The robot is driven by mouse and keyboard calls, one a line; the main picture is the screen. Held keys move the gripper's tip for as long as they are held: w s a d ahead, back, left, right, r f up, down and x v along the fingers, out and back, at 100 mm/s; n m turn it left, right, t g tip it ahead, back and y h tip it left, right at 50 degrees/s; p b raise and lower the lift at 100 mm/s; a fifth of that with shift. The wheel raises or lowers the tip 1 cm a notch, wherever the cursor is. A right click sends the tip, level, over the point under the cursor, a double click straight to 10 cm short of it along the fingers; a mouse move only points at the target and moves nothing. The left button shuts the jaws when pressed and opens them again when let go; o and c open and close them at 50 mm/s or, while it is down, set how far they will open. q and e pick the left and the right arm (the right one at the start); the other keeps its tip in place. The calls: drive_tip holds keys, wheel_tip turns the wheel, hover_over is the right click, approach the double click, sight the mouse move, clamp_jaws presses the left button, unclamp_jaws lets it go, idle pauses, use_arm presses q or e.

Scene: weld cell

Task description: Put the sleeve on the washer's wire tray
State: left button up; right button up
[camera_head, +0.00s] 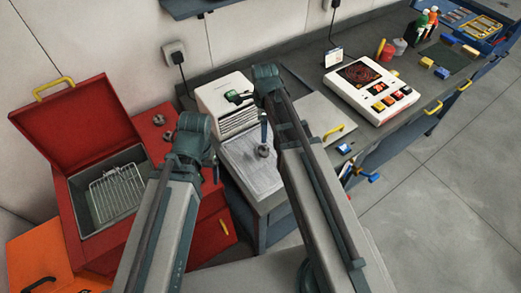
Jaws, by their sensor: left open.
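The red washer (92,122) stands at the left with its lid up. Its wire tray (116,192) lies in the open grey basin and looks empty. A small grey round piece (263,151), which looks like the sleeve, is on the pale metal-topped surface right of the washer. My left gripper (214,172) is open, partly hidden behind its own arm, between the washer and that surface. It is apart from the grey piece.
The white slatted unit (225,108) stands behind the metal-topped surface. An orange box (38,252) is at the lower left. The floor at right is clear.

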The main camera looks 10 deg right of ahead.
drive_tip(key=b, duration=0.8)
hover_over(263, 149)
wheel_tip(263, 149, down, 8)
drive_tip(key=shift+s+f, duration=0.1)
drive_tip(key=shift+f, duration=0.1)
drive_tip(key=shift+f, duration=0.1)
wheel_tip(263, 149, down, 5)
drive_tip(key=b, duration=0.5)
drive_tip(key=shift+d+f, duration=0.1)
clamp_jaws()
